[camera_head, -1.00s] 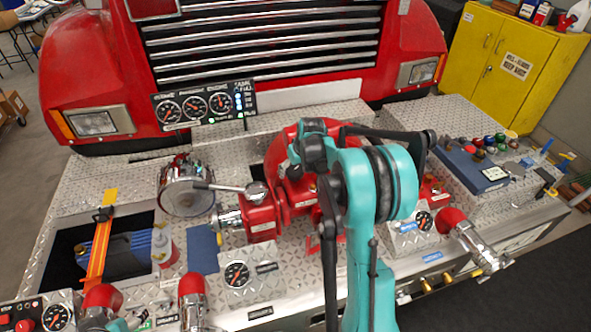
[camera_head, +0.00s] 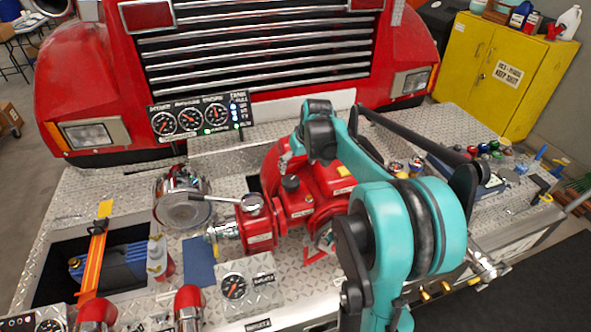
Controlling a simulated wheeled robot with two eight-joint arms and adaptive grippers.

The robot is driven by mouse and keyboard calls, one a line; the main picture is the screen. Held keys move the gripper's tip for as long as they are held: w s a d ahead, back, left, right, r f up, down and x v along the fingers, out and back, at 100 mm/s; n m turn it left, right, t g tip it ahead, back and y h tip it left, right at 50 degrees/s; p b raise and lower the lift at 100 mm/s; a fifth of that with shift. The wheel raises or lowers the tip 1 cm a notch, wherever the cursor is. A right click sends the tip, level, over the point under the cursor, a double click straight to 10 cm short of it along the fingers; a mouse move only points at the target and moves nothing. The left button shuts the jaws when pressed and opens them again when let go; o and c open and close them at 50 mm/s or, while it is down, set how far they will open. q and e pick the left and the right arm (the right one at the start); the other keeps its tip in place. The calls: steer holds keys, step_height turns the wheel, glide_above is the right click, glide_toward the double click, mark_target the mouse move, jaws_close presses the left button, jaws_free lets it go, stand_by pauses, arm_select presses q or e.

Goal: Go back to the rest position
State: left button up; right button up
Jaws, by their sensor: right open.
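My right arm, teal and black, rises from the bottom right of the head view, with its large teal joint close to the camera. My right gripper (camera_head: 319,141) is up in front of the red pump (camera_head: 297,207), with no held object to be seen. Its fingers are hard to make out among the black links. The arm hides the right part of the pump and the deck behind it. My left gripper is out of the view.
The diamond-plate bumper deck carries a gauge panel (camera_head: 201,116), a round chrome fitting (camera_head: 184,208), a bottle (camera_head: 158,259) and an orange strap (camera_head: 97,250) over an open bay. A red truck front stands behind. A yellow cabinet (camera_head: 491,75) is at the upper right.

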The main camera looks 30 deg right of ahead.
steer(key=shift+s+r, duration=0.1)
steer(key=shift+r, duration=0.05)
stand_by(0.4)
steer(key=s+a+f+t+b, duration=0.1)
steer(key=s+a+f+b, duration=0.25)
steer(key=s+a, duration=0.3)
steer(key=s+a+f+b, duration=0.2)
steer(key=s+a+b, duration=0.35)
steer(key=a, duration=0.25)
steer(key=s+a+f+b, duration=0.2)
steer(key=s+a+f, duration=0.1)
steer(key=s+f, duration=0.2)
steer(key=s+a+f+t+b, duration=0.1)
steer(key=s+a+f+b, duration=0.1)
steer(key=s+f, duration=0.3)
steer(key=shift+s+a+f+n+t, duration=0.3)
steer(key=shift+s+a+n, duration=0.1)
steer(key=shift+s+a, duration=0.5)
